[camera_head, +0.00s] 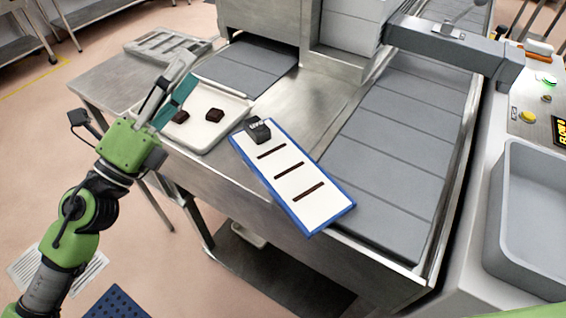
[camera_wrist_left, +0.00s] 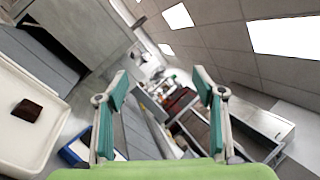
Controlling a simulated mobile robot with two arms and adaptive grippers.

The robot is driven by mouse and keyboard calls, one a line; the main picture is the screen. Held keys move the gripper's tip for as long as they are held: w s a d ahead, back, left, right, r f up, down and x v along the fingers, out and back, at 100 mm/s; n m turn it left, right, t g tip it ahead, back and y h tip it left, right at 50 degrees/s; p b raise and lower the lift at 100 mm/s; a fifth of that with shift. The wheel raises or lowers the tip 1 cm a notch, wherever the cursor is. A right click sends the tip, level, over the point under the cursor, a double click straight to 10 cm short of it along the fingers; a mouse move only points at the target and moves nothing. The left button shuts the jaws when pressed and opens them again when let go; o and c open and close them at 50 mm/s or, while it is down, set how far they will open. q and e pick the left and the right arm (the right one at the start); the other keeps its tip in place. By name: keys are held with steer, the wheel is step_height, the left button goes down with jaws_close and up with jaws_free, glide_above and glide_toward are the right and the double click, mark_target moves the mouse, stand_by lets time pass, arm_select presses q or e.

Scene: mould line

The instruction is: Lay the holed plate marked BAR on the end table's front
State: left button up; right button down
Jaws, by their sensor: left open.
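The holed plate (camera_head: 267,167) is white with a blue rim and three dark slots. A dark block (camera_head: 258,131) with pale lettering, too small to read, sits at its far end. The plate lies slantwise on the steel end table (camera_head: 300,105) near its front edge, its right part reaching toward the grey belt. Part of its blue rim shows in the left wrist view (camera_wrist_left: 73,152). My left gripper (camera_head: 174,90) is open and empty, left of the plate, by the white tray's left side. Its teal-padded fingers (camera_wrist_left: 160,95) stand wide apart in the wrist view. My right gripper is not seen.
The white tray (camera_head: 222,133) holds two dark pieces (camera_head: 214,115). A grey belt (camera_head: 395,150) runs to the right of the plate. A metal mould (camera_head: 168,44) lies on a side table (camera_head: 115,80). A grey bin (camera_head: 530,215) stands at far right, beside a control panel.

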arm_select(q)
steer(key=s+d+f+m+g+h, duration=0.15)
steer(key=d+f+m+g, duration=0.25)
steer(key=m+g, duration=0.45)
steer(key=m+g+y, duration=0.2)
steer(key=m+y, duration=0.2)
steer(key=m, duration=0.3)
glide_toward(254, 126)
steer(key=shift+y, duration=0.25)
steer(key=p+x, duration=0.3)
steer(key=x, duration=0.2)
steer(key=shift+w+d, duration=0.1)
steer(key=shift+d, duration=0.15)
steer(key=p+x, duration=0.1)
steer(key=x, duration=0.1)
steer(key=p+x, duration=0.2)
steer(key=shift+w+d+r, duration=0.1)
steer(key=shift+w+d, duration=0.05)
steer(key=shift+d, duration=0.2)
steer(key=shift+w+d+f, duration=0.2)
steer(key=shift+d+f, duration=0.05)
steer(key=shift+a, duration=0.1)
steer(key=shift+c, duration=0.3)
